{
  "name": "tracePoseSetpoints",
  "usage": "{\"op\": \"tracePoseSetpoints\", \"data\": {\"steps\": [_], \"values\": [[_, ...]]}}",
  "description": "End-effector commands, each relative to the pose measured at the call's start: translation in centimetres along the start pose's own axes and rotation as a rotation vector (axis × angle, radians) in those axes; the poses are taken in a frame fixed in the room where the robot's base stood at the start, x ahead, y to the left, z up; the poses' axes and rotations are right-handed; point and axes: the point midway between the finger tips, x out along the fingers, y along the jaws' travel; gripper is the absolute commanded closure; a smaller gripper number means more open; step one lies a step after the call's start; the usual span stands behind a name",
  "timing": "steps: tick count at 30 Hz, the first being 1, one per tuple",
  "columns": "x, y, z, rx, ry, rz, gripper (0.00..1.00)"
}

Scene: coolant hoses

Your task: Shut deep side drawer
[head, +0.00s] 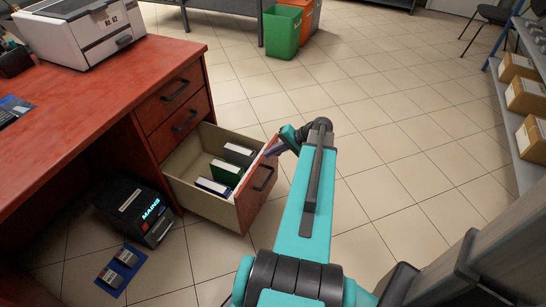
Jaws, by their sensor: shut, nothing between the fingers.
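The deep side drawer (215,206) is the lowest of a stack in the red-brown desk (90,110). It stands pulled out toward the right, with pale inner walls and a red-brown front (257,189) bearing a dark handle (264,179). Inside are several binders or books: a dark one (240,154), a green one (226,172) and a blue-and-white one (213,187). My gripper (272,150) is shut and empty at the upper edge of the drawer front. My arm's wrist hides part of it, and I cannot tell whether it touches the front.
Two shut drawers sit above, the upper (170,95) and the middle (180,123). A black box (136,211) with a lit label stands on the floor left of the open drawer. Tiled floor (390,150) is clear to the right, before a shelf with cartons (525,97).

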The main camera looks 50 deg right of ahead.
Motion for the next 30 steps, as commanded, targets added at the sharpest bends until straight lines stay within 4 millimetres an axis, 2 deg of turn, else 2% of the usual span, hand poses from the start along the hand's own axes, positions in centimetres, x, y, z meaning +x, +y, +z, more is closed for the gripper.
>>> {"op": "tracePoseSetpoints", "data": {"steps": [1,6,12,23,30], "values": [[-1.3,1.4,-1.0,0.015,0.031,-0.002,1.0],[-5.4,4.5,-3.1,0.056,0.11,-0.005,1.0],[-7.9,6.7,-4.0,0.087,0.157,-0.006,1.0],[-8.3,7.0,-4.0,0.093,0.163,-0.006,1.0],[-7.8,7.1,-4.1,0.093,0.162,-0.006,1.0]]}}
